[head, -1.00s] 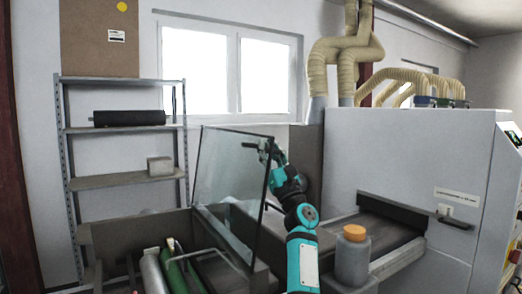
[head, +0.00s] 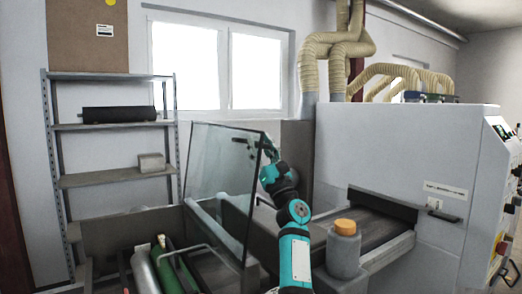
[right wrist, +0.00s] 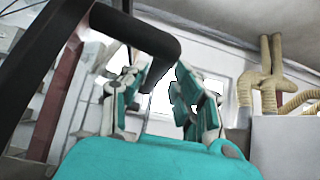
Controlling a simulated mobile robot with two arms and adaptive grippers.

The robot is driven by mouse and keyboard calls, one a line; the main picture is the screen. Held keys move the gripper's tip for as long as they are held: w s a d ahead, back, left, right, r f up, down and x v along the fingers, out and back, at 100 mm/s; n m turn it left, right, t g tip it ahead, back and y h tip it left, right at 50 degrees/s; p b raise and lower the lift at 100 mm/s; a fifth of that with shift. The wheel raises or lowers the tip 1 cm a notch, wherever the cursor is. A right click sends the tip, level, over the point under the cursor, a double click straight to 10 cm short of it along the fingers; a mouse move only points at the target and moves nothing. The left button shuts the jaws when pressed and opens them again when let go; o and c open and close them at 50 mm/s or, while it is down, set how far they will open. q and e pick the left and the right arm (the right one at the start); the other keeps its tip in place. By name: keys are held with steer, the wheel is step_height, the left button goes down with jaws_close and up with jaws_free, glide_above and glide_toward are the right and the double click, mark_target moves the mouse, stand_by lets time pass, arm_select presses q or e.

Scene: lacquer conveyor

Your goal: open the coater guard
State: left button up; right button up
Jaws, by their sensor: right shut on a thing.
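The coater guard (head: 222,175) is a clear glass panel with a dark frame. It stands raised and steeply tilted above the coater (head: 140,232), whose roller bed shows beneath it. My right gripper (head: 262,146) is at the upper right of the guard. It is shut on the guard's black handle, which shows large in the right wrist view (right wrist: 135,32) and runs down between the fingers (right wrist: 158,88). The exact contact is partly hidden by the fingers. My left gripper is not in view.
A grey jar with an orange lid (head: 344,250) stands beside the conveyor (head: 385,235) at my right arm. A large white machine (head: 385,150) fills the right. A metal shelf (head: 115,178) stands at the back left. Green and pale cylinders (head: 178,272) lie in the coater.

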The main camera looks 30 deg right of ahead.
steer(key=v, duration=1.2)
